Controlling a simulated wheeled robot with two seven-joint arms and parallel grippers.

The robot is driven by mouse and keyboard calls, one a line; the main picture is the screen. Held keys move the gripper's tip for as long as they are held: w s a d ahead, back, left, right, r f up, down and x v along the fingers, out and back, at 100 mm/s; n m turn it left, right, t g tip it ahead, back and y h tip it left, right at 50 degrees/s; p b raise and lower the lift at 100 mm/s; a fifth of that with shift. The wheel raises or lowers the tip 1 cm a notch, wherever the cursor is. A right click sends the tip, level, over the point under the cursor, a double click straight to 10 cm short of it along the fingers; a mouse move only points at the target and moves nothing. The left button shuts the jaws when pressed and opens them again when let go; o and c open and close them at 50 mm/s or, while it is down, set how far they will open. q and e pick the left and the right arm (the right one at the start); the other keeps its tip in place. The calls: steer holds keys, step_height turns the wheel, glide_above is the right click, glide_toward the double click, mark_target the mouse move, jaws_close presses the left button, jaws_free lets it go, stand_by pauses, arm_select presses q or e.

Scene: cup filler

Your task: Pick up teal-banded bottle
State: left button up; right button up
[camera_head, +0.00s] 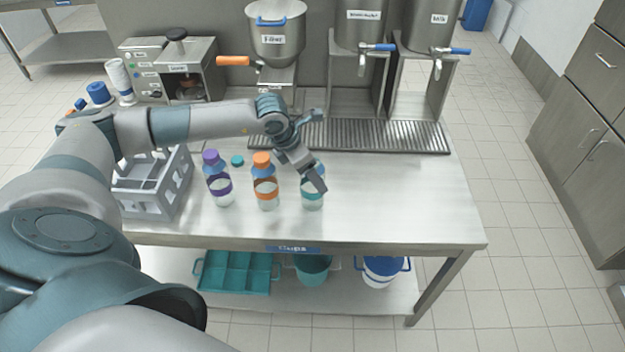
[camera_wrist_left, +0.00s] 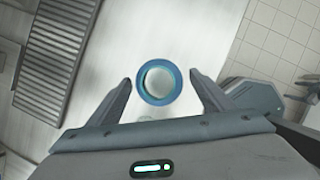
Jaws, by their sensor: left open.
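The teal-banded bottle (camera_head: 312,198) stands upright on the steel table, the rightmost of three bottles. Its top is hidden behind my left gripper (camera_head: 318,178) in the head view. In the left wrist view the bottle (camera_wrist_left: 159,82) is seen from above as a blue ring with an open mouth. My left gripper (camera_wrist_left: 158,100) is open, with one finger on each side of the bottle's mouth and gaps visible. Whether the fingers reach down around the neck is unclear. A teal cap (camera_head: 237,160) lies on the table behind the bottles. My right gripper is not in view.
An orange-capped bottle (camera_head: 265,184) stands close left of the teal-banded one, with a purple-capped bottle (camera_head: 217,180) beyond it. A grey crate (camera_head: 150,190) is at the left. A drip grate (camera_head: 380,138) and dispensers stand behind. The table's right side is clear.

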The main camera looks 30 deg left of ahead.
arm_select(q)
steer(key=shift+p+x, duration=0.3)
steer(key=shift+x, duration=0.85)
steer(key=c, duration=1.1)
